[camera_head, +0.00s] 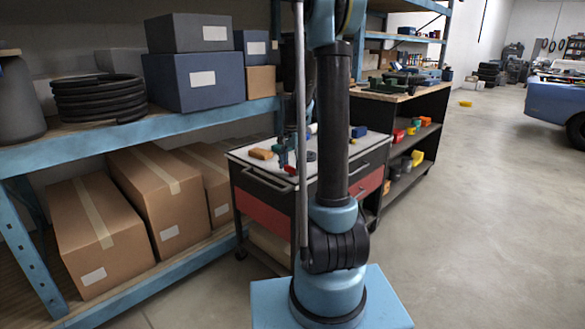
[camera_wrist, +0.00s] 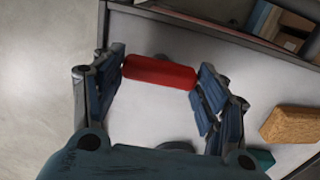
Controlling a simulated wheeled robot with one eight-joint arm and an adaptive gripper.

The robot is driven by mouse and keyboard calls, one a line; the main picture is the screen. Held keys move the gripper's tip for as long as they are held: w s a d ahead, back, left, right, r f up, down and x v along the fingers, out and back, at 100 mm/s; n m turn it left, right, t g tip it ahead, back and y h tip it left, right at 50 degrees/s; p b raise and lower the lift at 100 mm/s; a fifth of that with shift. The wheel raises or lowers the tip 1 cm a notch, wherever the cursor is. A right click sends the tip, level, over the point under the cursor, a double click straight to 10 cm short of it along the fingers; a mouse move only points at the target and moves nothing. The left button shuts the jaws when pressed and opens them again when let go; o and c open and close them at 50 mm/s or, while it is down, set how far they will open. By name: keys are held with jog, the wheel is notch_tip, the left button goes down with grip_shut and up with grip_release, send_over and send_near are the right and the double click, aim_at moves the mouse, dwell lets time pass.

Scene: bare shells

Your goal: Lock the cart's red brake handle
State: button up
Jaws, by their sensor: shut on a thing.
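The red brake handle (camera_wrist: 160,72) is a short, rounded red bar over the cart's pale top in the wrist view. My gripper (camera_wrist: 163,76) is shut on it, with one blue finger pad at each end of the bar. The cart (camera_head: 240,157) has a white top, dark sides and red drawer fronts in the head view. It stands behind my arm, which hides part of it.
A tan block (camera_wrist: 292,124) lies on the cart top, right of the handle. A blue shelf (camera_head: 190,122) with boxes and a coiled black hose (camera_head: 98,98) stands at the left. A workbench (camera_head: 400,98) with coloured bins stands behind the cart.

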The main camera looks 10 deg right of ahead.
aim_at(291, 167)
jog(key=shift+w+a, duration=0.15)
dwell(0.4)
jog(key=o, duration=1)
jog(key=shift+o, duration=0.2)
notch_tip(291, 167, up, 12)
